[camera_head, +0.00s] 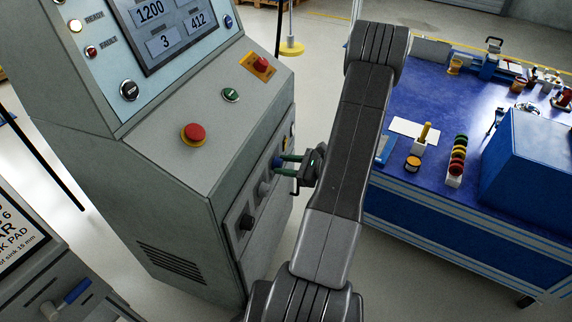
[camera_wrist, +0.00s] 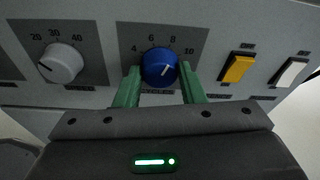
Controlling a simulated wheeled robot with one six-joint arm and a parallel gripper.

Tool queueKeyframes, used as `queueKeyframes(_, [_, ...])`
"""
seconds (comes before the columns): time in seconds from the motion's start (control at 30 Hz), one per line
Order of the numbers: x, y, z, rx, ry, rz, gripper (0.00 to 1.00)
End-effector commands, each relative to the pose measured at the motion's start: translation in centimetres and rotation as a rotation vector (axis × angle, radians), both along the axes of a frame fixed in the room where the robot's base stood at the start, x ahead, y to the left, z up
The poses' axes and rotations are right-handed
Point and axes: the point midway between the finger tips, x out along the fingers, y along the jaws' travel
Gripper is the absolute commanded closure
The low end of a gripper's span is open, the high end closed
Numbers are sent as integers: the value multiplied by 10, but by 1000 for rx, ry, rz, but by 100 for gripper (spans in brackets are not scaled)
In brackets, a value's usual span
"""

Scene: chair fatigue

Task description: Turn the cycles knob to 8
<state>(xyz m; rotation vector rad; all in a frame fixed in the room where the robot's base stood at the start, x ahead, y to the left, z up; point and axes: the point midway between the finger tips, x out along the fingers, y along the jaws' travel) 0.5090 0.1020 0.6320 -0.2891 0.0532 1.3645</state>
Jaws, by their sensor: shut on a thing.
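The blue cycles knob (camera_wrist: 159,68) is on the cabinet's front panel, with the numbers 4, 6, 8 and 10 printed around its top. Its white mark slants up and right, toward the 8 and 10 side; I cannot tell the exact value. My gripper (camera_wrist: 160,86) has its green fingers on the left and right sides of the knob, shut on it. In the head view, my gripper (camera_head: 288,163) reaches the panel from the right, and the knob (camera_head: 277,162) shows partly at the fingertips.
A grey knob (camera_wrist: 61,63) marked 20, 30, 40 is left of the blue one. A yellow switch (camera_wrist: 237,68) and white switch (camera_wrist: 288,72) are on the right. A red button (camera_head: 193,134) tops the cabinet. A blue workbench (camera_head: 450,95) stands right of my arm.

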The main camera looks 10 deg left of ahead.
Motion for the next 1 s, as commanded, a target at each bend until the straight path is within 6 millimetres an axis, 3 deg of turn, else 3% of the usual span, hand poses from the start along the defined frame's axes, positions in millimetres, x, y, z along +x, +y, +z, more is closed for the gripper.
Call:
queueKeyframes(0.07, [0, 0, 0, 0, 0, 0, 87])
queueKeyframes(0.1, [0, 0, 0, 0, 0, -1, 62])
queueKeyframes(0.2, [0, 0, 0, 0, 0, -1, 43])
queueKeyframes(0.5, [0, -1, 0, 0, 0, -1, 43])
queueKeyframes(0.63, [-1, -11, 3, 1, -1, -4, 43])
queueKeyframes(1.0, [-18, -84, 19, 0, 0, -6, 43])
